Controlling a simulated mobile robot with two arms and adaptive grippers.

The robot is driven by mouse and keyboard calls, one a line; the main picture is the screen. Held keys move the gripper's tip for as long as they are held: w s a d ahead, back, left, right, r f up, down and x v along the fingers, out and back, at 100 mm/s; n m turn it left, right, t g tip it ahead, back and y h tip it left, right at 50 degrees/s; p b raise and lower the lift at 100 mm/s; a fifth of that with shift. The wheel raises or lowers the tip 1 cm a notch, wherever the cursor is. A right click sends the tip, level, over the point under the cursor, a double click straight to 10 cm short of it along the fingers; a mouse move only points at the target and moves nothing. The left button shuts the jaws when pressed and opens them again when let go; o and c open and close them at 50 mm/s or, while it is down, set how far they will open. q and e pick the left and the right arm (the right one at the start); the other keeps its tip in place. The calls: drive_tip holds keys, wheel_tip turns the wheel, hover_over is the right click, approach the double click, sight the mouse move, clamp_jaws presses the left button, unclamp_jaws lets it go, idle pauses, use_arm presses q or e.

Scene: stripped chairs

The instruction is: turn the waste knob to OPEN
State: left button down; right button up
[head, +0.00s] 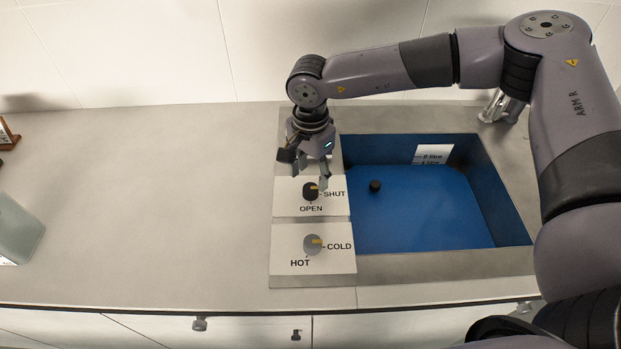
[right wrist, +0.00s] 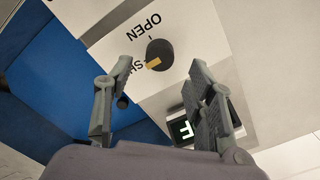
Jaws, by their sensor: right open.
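The waste knob (head: 310,191) is a black round knob on a white panel marked SHUT and OPEN. Its yellow pointer faces SHUT. It also shows in the right wrist view (right wrist: 160,52), beyond the fingertips and between their lines. My right gripper (head: 306,172) is open and empty, hanging just above the knob on its far side in the head view. Its two fingers stand apart in the right wrist view (right wrist: 150,74), and no contact with the knob shows. My left gripper is not in view.
A grey knob (head: 312,244) on the nearer HOT/COLD panel points to COLD. The blue basin (head: 430,215) lies right of the panels, with a small black round thing (head: 375,186) inside.

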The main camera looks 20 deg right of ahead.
sight(311, 188)
drive_tip(key=shift+f+p, duration=0.35)
drive_tip(key=shift+f, duration=1.75)
drive_tip(key=shift+c, duration=0.2)
drive_tip(key=c, duration=1.1)
